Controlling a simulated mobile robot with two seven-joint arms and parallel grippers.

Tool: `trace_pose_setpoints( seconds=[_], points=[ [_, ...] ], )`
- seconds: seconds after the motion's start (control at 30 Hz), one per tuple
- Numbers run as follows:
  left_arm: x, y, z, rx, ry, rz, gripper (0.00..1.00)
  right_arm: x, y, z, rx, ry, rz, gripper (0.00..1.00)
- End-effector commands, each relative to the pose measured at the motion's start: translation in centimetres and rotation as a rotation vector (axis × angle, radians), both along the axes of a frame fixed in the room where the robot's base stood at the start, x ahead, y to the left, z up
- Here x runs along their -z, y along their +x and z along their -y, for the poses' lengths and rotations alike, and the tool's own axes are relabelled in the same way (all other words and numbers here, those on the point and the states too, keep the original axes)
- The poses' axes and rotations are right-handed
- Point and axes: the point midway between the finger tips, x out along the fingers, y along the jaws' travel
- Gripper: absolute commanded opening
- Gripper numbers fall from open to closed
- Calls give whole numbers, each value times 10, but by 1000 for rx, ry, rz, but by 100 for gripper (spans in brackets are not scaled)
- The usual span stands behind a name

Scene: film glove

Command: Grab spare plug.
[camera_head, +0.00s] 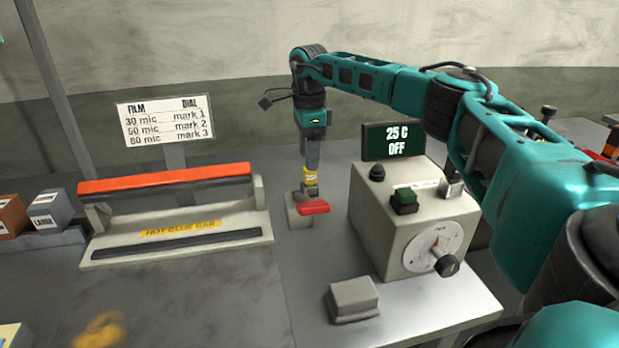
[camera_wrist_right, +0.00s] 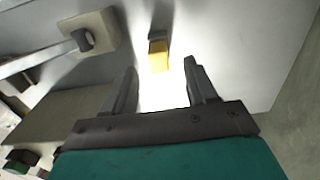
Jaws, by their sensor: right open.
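A small yellow block with dark markings, which looks like the spare plug (camera_head: 310,177), stands at the back of the bench, left of the control box. In the right wrist view the yellow plug (camera_wrist_right: 158,57) lies ahead of the gap between the fingers, with a dark grey part beyond it. My right gripper (camera_head: 311,160) points down just above the plug. In the wrist view its two fingers (camera_wrist_right: 160,80) are apart, with nothing between them. Whether a finger touches the plug cannot be told. My left gripper is not in view.
A pale block (camera_head: 297,212) with a red piece (camera_head: 314,208) stands close by the plug. The control box (camera_head: 405,225) with dial is to the right, a small grey block (camera_head: 353,298) in front. Bench between is clear.

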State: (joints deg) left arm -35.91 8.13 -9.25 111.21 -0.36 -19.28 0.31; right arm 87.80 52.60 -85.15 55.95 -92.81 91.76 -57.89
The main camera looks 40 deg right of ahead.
Motion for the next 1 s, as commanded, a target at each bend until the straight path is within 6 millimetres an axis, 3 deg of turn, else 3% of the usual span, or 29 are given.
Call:
trace_pose_setpoints(
  seconds=[0.3,0.63,1.0],
  points=[
    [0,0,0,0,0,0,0,44,-3,0,0,-1,-3,57],
    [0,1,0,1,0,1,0,51,-2,0,0,0,-1,57],
    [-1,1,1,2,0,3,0,50,-2,0,0,0,-1,21]
  ],
)
